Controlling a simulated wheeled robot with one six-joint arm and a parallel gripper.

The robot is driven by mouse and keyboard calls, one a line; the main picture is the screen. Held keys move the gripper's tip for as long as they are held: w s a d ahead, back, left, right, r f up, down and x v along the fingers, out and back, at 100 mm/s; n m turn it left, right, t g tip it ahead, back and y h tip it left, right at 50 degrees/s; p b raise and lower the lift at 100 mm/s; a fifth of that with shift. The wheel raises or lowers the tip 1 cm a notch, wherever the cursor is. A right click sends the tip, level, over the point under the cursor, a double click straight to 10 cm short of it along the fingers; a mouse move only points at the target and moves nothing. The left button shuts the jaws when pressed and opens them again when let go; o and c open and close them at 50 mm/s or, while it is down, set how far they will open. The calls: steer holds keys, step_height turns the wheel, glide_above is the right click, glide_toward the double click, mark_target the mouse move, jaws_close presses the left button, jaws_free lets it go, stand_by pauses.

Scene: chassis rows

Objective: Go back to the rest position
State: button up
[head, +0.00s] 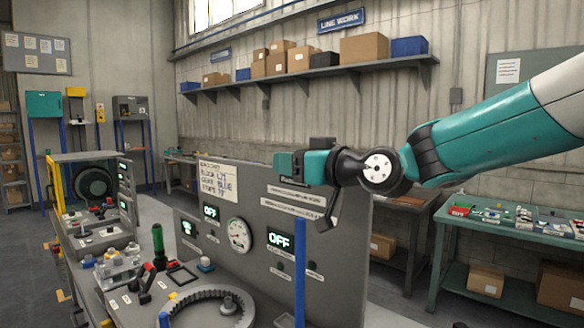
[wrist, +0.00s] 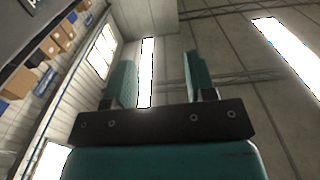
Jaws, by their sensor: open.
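My gripper (wrist: 157,80) shows in the wrist view with its two teal fingers apart and nothing between them. It points up at the ceiling there. In the head view my arm reaches in from the right, and its teal and black wrist end (head: 305,165) is in front of the grey panel's upper edge. The fingers are hard to make out in the head view. The grey control panel (head: 255,205) stands upright behind the bench, with lit displays reading OFF and a round gauge (head: 240,234).
A round toothed ring (head: 207,307), a green-topped black handle (head: 158,246) and small parts lie on the bench. A blue post (head: 299,275) stands in front of the panel. A green table (head: 510,235) is at right. A shelf with boxes (head: 363,48) runs along the wall.

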steer(key=s+d+f+g+h, duration=0.3)
steer(key=s+f, duration=0.3)
steer(key=s, duration=0.5)
steer(key=s+d+f+m+g+h, duration=0.1)
steer(key=s+d+f+g, duration=0.3)
steer(key=s, duration=0.7)
steer(key=s+d+f+m+g+h, duration=0.1)
steer(key=s+d+f+g+h, duration=0.3)
steer(key=s+f, duration=0.5)
steer(key=s+g, duration=0.1)
steer(key=s, duration=0.1)
steer(key=shift+s+g+h, duration=0.3)
steer(key=shift+s+g, duration=0.05)
steer(key=shift+g, duration=0.05)
steer(key=shift+d, duration=0.1)
steer(key=shift+c, duration=0.7)
